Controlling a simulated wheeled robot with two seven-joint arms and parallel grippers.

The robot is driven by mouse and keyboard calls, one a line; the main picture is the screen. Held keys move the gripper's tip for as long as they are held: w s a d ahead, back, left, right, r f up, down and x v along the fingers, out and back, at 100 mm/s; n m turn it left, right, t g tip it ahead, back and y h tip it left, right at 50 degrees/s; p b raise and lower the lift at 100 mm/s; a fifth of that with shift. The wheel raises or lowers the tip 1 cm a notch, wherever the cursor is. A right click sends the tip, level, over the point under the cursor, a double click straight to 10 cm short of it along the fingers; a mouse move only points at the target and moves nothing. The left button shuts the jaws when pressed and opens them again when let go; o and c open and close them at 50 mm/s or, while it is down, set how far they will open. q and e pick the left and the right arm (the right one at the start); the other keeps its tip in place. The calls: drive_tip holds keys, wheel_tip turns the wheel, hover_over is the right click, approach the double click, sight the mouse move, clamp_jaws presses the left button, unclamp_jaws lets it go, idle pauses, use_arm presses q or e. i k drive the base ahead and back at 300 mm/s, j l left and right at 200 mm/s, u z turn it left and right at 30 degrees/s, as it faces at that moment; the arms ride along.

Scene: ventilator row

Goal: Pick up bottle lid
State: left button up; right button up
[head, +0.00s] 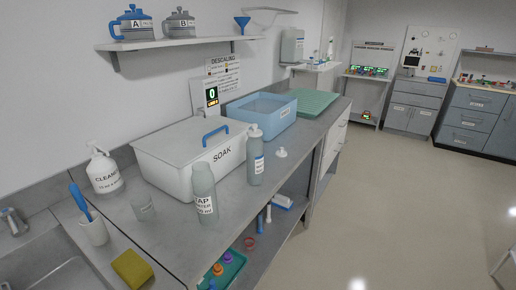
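A small white lid-like piece (281,153) lies on the grey counter, right of a grey bottle (255,170) that has a white top. It is small in view, and I cannot tell for certain that it is the bottle lid. A taller grey-green bottle labelled TAP WATER (203,196) stands upright near the counter's front edge, with no clear separate cap visible on it. Neither of my grippers shows in the head view.
A white SOAK box (190,160) with a blue handle and a blue open bin (262,118) stand behind the bottles. A clear cup (143,206), a CLEANER bottle (104,172) and a yellow sponge (131,268) are at left. The floor (400,200) at right is clear.

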sight(281, 153)
drive_tip(key=i+l+u, duration=0.65)
drive_tip(key=l+u, duration=0.2)
drive_tip(key=l, duration=0.3)
drive_tip(key=i+l+u, duration=0.2)
drive_tip(key=l+u, duration=0.25)
drive_tip(key=l, duration=0.25)
drive_tip(key=l+u, duration=0.4)
drive_tip(key=l, duration=0.35)
drive_tip(key=l+u, duration=0.45)
drive_tip(key=l, duration=0.35)
drive_tip(key=k+l+u, duration=0.2)
drive_tip(key=l+u, duration=0.2)
drive_tip(key=l, duration=0.35)
drive_tip(key=k+l+u, duration=0.25)
drive_tip(key=l+u, duration=0.2)
drive_tip(key=l, duration=0.25)
